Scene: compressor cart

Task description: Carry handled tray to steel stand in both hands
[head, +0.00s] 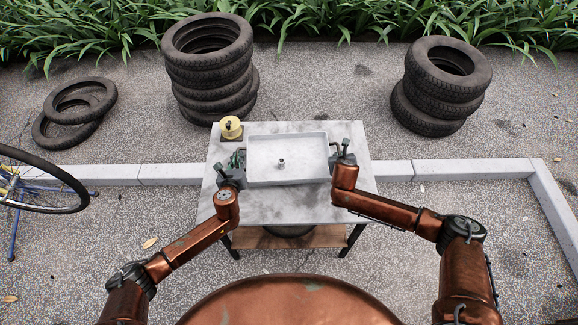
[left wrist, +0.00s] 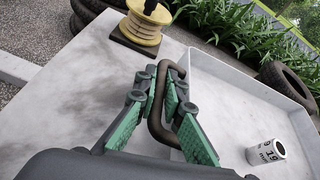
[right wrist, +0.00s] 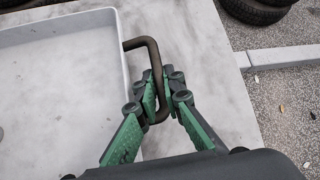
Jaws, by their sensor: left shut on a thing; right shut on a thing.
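The handled tray (head: 303,172) is a pale grey rectangle at the middle of the light marbled tabletop (head: 285,207). I cannot tell whether it rests there or is slightly raised. A small white cup with dark numbers (left wrist: 265,153) stands upright in the tray. My left gripper (head: 238,160) is shut on the tray's left handle, a dark bent bar (left wrist: 157,105). My right gripper (head: 341,157) is shut on the matching right handle (right wrist: 151,55). I cannot tell whether this table is the steel stand; no other stand shows.
A yellow spool-like object on a dark base (head: 231,128) stands at the table's back left corner. Tyre stacks (head: 210,75) (head: 440,90) stand behind on the paving. A low pale kerb (head: 455,170) runs behind the table. A bicycle wheel (head: 40,185) is at left.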

